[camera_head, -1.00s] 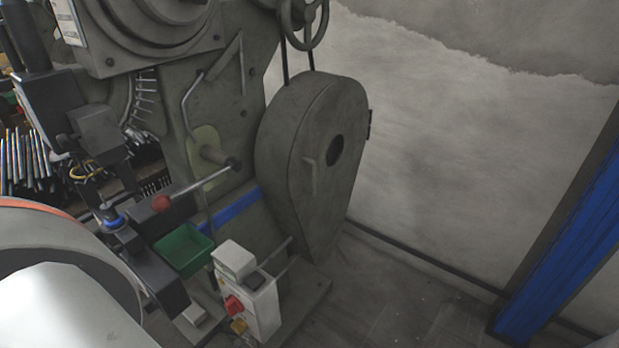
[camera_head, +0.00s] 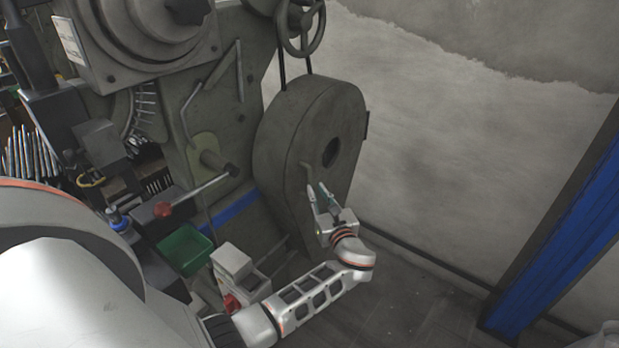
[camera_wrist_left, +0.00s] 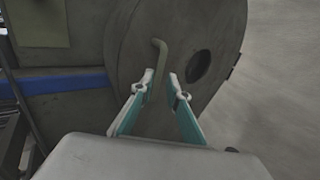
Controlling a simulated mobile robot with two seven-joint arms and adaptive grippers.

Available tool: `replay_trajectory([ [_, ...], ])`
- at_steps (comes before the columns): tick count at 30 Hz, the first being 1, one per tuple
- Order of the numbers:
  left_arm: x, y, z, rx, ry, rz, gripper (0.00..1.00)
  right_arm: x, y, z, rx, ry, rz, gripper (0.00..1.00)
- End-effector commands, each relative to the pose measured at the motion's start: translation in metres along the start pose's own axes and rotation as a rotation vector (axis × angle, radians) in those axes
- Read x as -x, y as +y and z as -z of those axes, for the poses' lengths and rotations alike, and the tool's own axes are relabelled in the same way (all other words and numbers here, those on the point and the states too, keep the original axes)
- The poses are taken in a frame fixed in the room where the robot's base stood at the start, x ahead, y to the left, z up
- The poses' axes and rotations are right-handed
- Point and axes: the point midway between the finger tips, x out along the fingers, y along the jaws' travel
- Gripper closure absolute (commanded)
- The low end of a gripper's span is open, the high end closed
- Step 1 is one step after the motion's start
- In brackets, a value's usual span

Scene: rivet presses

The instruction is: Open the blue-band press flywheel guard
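The flywheel guard (camera_head: 300,125) is a grey-green teardrop cover on the side of the press with the blue band (camera_head: 232,209). It looks closed. It has a round hole and a small bent handle (camera_head: 308,170) on its face. In the left wrist view the guard (camera_wrist_left: 130,50) fills the middle, and the handle (camera_wrist_left: 160,52) stands just beyond the fingertips. My left gripper (camera_head: 321,190) is open in front of the guard's lower face, close to the handle; its fingers (camera_wrist_left: 163,80) have a gap with nothing held between them. My right gripper is not in view.
A control box (camera_head: 233,262) with a red knob and a green bin (camera_head: 184,250) stand by the press, left of my forearm. A blue post (camera_head: 555,240) stands at the right. The floor between is clear.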

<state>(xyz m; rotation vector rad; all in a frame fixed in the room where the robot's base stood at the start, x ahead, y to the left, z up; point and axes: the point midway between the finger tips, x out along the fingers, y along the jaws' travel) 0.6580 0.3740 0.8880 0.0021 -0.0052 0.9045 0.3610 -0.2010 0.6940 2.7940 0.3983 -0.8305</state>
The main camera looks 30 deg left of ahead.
Motion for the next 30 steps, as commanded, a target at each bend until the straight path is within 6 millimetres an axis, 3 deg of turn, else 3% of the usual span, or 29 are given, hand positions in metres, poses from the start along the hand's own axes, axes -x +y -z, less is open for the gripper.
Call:
replay_trajectory([
  [13,-0.062,0.001,0.002,0.003,0.004,0.000,0.84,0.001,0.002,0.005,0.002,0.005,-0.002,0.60],
  [25,-0.070,0.001,0.002,0.005,0.005,0.001,0.84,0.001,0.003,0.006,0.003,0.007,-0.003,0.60],
  [27,-0.070,0.001,0.002,0.005,0.005,0.001,1.00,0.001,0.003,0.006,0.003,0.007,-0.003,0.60],
  [30,-0.070,0.001,0.002,0.005,0.005,0.001,1.00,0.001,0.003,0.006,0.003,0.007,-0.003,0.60],
])
